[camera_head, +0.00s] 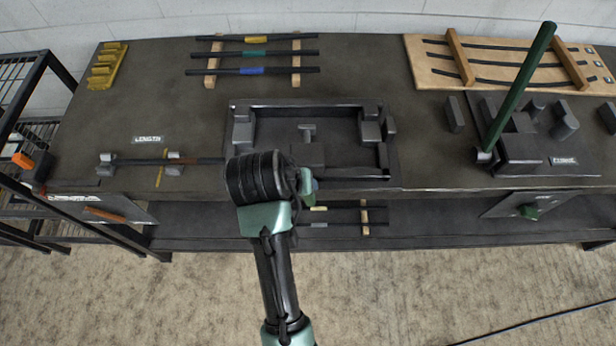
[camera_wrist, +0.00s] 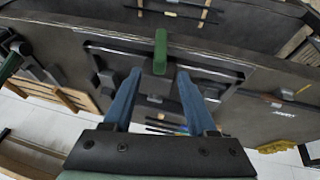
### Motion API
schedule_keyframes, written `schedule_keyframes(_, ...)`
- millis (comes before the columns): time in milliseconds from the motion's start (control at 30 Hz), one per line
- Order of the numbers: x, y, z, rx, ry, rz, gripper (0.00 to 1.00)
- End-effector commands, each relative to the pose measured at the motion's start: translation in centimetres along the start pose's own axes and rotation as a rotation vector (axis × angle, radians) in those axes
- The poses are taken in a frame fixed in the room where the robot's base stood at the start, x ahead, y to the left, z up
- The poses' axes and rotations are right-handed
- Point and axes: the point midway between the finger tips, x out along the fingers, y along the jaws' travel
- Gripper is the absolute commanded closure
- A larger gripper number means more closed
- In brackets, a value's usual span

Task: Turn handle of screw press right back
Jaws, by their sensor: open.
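A short green handle (camera_wrist: 160,52) shows upright in the wrist view, at the front side of a dark framed press fixture (camera_head: 250,104) in the middle of the bench. My gripper (camera_wrist: 159,74) is open, its two blue fingers apart and pointing toward the handle, which appears between and just beyond the tips. No contact is visible. In the head view my dark wrist covers the fixture's front left part and most of the gripper. A small grey T-shaped piece (camera_head: 308,129) stands inside the fixture.
A tall green lever (camera_head: 519,85) leans up from a dark fixture at the right. A rod (camera_head: 165,162) rests on supports at the left. Racks of rods (camera_head: 253,56) and a wooden board (camera_head: 433,83) lie at the back.

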Motion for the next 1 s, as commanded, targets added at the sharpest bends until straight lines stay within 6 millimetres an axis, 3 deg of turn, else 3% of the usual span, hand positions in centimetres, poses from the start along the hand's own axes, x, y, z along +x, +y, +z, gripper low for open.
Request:
schedule_keyframes(167, 2.0, 0.0, 0.1, 0.0, -0.005, 0.001, 0.43)
schedule_keyframes(600, 10.0, 0.0, 0.0, 0.001, -0.001, 0.001, 0.43)
schedule_keyframes(800, 12.1, 0.0, 0.0, 0.0, 0.001, 0.0, 0.43)
schedule_keyframes(1000, 12.8, 0.0, 0.0, 0.0, 0.002, -0.001, 0.43)
